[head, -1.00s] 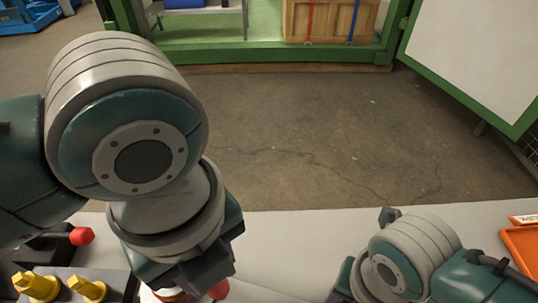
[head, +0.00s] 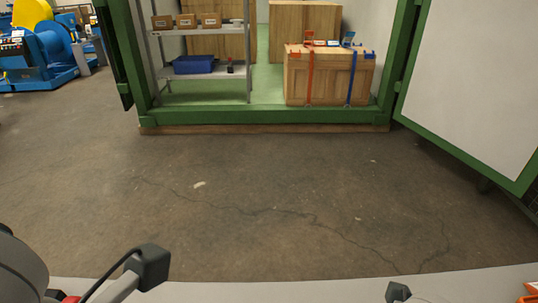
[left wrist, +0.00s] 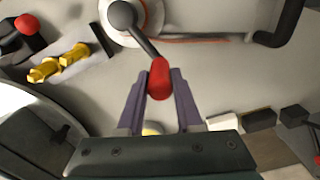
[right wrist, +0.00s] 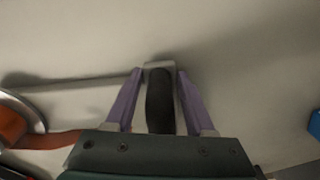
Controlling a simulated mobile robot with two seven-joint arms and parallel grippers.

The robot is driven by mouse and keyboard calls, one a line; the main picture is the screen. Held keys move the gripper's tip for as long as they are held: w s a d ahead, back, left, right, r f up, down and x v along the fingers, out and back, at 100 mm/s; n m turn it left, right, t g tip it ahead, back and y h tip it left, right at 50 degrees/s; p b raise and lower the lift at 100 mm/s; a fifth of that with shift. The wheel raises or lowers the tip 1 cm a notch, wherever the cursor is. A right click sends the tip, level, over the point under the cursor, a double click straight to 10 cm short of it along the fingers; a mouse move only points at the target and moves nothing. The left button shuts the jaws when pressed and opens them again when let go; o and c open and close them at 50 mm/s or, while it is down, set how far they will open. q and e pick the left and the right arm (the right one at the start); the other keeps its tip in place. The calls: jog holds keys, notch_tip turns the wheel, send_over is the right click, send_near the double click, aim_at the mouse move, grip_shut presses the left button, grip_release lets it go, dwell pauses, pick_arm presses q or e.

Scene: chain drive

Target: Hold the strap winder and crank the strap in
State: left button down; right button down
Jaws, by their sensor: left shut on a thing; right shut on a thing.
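The strap winder (left wrist: 108,28) shows at the top of the left wrist view as a pale round body with a dark crank arm (left wrist: 140,38) ending in a red knob (left wrist: 159,82). My left gripper (left wrist: 158,76) has its fingers on either side of this knob and is shut on it. An orange strap (left wrist: 190,40) runs right from the winder. In the right wrist view, my right gripper (right wrist: 159,75) is shut on a black handle (right wrist: 160,105). The winder's round edge (right wrist: 28,108) and the orange strap (right wrist: 50,141) show at left. Both grippers are outside the head view.
Small dark blocks (left wrist: 259,121) lie at right. Beyond the table (head: 300,291) is open floor, then a green-framed container (head: 265,116) with a strapped wooden crate (head: 330,78).

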pick_arm(q)
jog(key=shift+s+a+m, duration=0.25)
jog(key=shift+a+m, duration=0.4)
jog(key=shift+m, duration=0.15)
jog(key=shift+a, duration=0.45)
jog(key=shift+a, duration=0.1)
jog(key=c, duration=0.6)
grip_release()
jog(key=shift+r, duration=0.1)
notch_tip(320, 180, up, 12)
jog(key=shift+f, duration=0.1)
